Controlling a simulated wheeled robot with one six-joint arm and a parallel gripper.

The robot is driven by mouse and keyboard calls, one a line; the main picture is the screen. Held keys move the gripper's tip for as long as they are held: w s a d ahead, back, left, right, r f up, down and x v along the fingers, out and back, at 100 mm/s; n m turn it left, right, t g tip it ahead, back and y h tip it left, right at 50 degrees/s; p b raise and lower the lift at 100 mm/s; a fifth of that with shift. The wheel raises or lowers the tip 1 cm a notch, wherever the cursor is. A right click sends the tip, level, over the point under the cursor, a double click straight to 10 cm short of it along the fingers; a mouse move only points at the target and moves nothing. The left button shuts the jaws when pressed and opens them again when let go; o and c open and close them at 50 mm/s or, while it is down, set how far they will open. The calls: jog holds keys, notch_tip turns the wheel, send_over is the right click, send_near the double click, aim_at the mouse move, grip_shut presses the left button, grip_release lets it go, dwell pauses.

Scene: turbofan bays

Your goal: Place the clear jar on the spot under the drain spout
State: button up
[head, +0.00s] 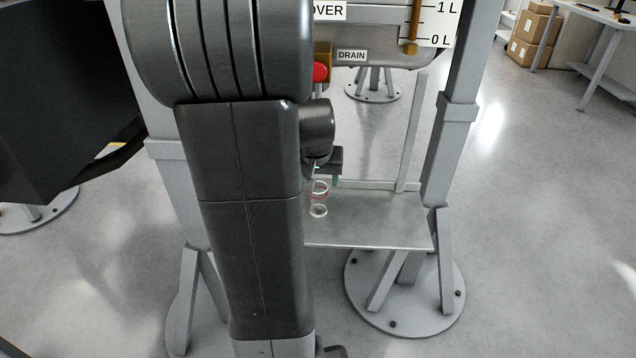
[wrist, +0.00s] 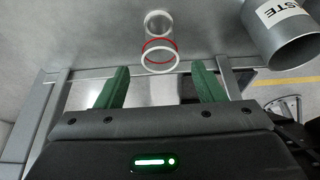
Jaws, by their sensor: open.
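The clear jar (head: 318,199) stands upright on a metal shelf (head: 375,222) under the engine. It has a pale rim and a red band just below it. In the wrist view the jar (wrist: 159,42) is beyond the fingertips, lined up between the two green fingers. My gripper (wrist: 161,70) is open with nothing between its fingers. In the head view my gripper (head: 325,178) is near the jar's top, partly hidden by my arm. A red knob (head: 320,72) sits beside the DRAIN label (head: 351,56). I cannot make out the spout or a marked spot below it.
Grey posts (head: 458,120) flank the shelf, with a slanted bar (head: 412,130) at its right rear. A grey can marked WASTE (wrist: 285,38) is at upper right in the wrist view. The shelf's right part is clear. Boxes (head: 535,30) stand far right.

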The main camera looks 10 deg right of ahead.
jog(key=shift+v, duration=1.1)
